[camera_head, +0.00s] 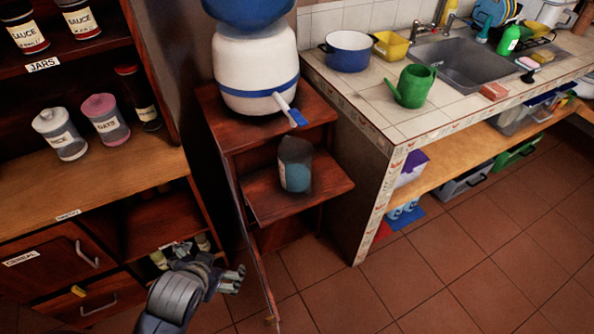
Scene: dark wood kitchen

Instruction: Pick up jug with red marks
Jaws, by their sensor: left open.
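A small teal-grey container (295,166) with a pale patch on its side stands upright on the middle shelf of the dark wooden stand (262,196). It could be the jug, but I make out no red marks on it. No other vessel in view shows clear red marks. My left gripper (238,279) is open and empty, low in front of the stand, below and left of the container and well apart from it. My right gripper is out of view.
A white and blue water dispenser (256,72) stands on top of the stand. Left is a cabinet with jars (60,134) and drawers (60,262). Right is a tiled counter (400,125) with a green watering can (413,86) and blue pot (347,51). The floor (460,270) is clear.

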